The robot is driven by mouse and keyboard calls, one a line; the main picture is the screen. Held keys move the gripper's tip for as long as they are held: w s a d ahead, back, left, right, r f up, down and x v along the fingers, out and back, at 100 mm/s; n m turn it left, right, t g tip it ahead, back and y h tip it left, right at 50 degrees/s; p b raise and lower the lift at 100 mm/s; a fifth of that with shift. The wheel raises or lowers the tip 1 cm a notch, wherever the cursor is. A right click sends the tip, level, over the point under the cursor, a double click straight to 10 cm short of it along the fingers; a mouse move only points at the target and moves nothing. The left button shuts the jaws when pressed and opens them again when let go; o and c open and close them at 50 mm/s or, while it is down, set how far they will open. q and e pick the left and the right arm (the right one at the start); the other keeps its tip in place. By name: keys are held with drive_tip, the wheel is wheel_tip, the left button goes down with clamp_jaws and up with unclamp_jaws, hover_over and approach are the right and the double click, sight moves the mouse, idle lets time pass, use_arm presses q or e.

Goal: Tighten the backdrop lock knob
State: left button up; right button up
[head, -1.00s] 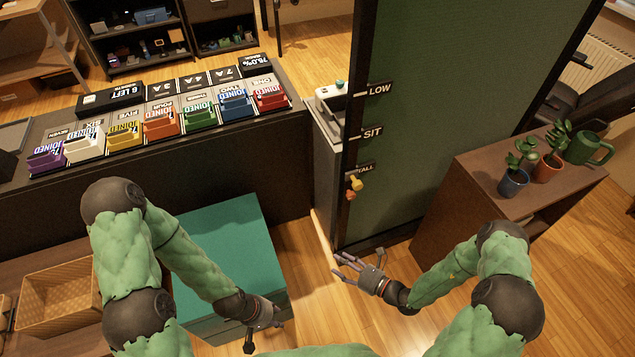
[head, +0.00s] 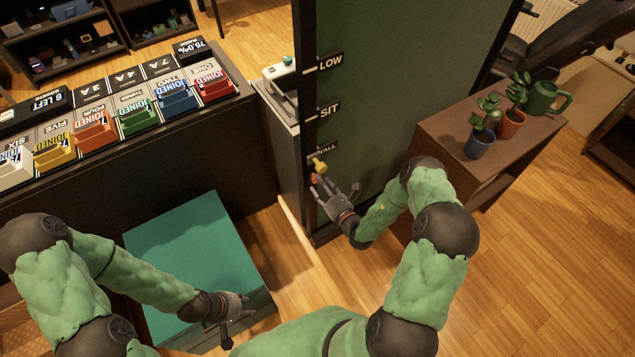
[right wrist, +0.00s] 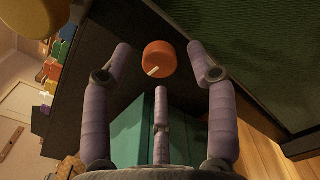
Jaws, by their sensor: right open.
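The green backdrop (head: 400,90) stands upright in a dark frame. On its left post, under the lowest label, are a yellow knob (head: 320,163) and, just below, an orange knob (head: 314,178). In the right wrist view the round orange knob (right wrist: 159,57), with a small pale pointer, lies ahead between my right gripper's spread fingers, apart from them as far as I can see. The yellow knob (right wrist: 28,15) is cut off at the top left corner. My right gripper (head: 326,187) is open and empty. My left gripper (head: 237,312) hangs low by the teal box; its finger state is unclear.
The teal box (head: 190,245) stands below, left of the backdrop. A dark counter (head: 120,165) with coloured trays runs along the left. Wooden floor is clear at right.

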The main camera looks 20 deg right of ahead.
drive_tip(key=shift+w+a+b, duration=0.2)
drive_tip(key=shift+w+b, duration=0.1)
drive_tip(key=shift+w, duration=1)
drive_tip(key=shift+c, duration=0.3)
drive_tip(key=c, duration=1.1)
